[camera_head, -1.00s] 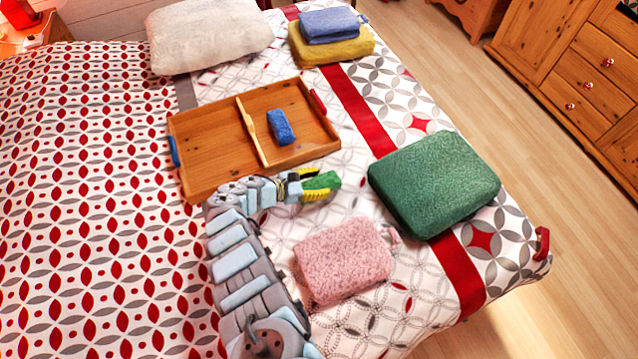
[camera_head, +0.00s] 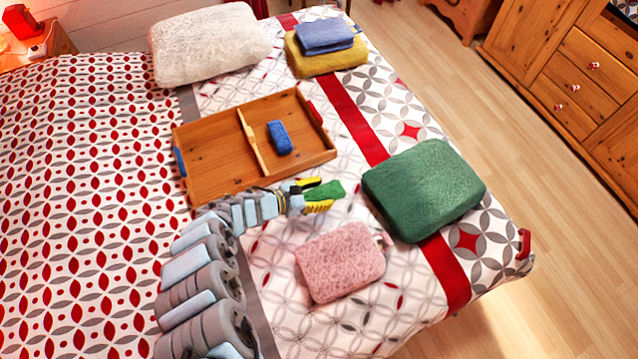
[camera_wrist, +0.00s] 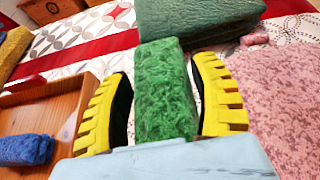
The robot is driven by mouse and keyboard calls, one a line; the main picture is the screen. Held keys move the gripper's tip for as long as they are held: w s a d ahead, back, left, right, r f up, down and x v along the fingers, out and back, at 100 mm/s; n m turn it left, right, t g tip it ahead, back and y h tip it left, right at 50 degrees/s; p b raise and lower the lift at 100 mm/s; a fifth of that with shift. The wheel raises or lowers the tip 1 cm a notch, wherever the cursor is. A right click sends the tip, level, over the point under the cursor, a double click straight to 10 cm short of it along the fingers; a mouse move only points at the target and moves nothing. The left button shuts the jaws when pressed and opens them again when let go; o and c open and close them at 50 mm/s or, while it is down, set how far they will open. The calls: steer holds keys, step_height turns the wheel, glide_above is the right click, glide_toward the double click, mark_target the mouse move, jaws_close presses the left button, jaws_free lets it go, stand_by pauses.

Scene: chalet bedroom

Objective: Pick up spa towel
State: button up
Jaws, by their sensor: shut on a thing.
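My gripper (camera_head: 316,196), with yellow ribbed fingers, is shut on a small green towel (camera_head: 328,190), a fuzzy, block-like bundle. In the wrist view, the green towel (camera_wrist: 165,92) sits upright between the fingers (camera_wrist: 162,78) and sticks out past their tips. In the head view it is beside the near right corner of the wooden tray (camera_head: 205,180), outside it, and left of the large green towel (camera_head: 424,188). I cannot tell its exact height over the bed. A small blue towel (camera_head: 280,137) lies in the tray's right compartment; the left compartment looks empty.
A pink towel (camera_head: 340,262) lies near my gripper on the bed. A blue towel (camera_head: 325,36) rests on a yellow one (camera_head: 327,60) at the back. A white pillow (camera_head: 208,44) lies at the back left. The wooden floor (camera_head: 530,150) is clear at right.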

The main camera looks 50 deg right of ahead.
steer(key=s+a+r+p, duration=0.3)
steer(key=s+a, duration=0.1)
steer(key=s, duration=0.2)
steer(key=shift+s+r, duration=0.2)
steer(key=shift+s, duration=0.1)
